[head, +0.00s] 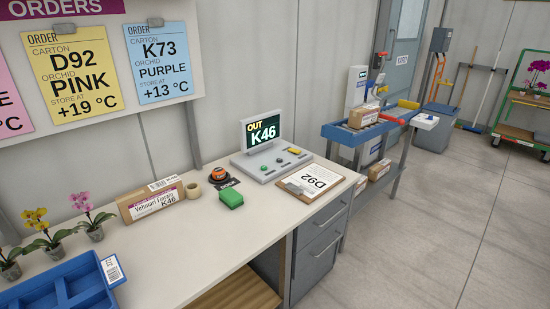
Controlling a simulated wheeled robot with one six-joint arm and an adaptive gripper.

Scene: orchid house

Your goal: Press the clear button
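A light grey console (271,165) stands on the bench in the head view. Its upright screen (263,132) reads "OUT K46". On its sloped face are a dark green button (264,168), a small button (279,160) and a yellow button (293,150). Any labels by them are too small to read, so I cannot tell which is the clear button. My gripper is not in view.
Open floor (440,210) lies right.

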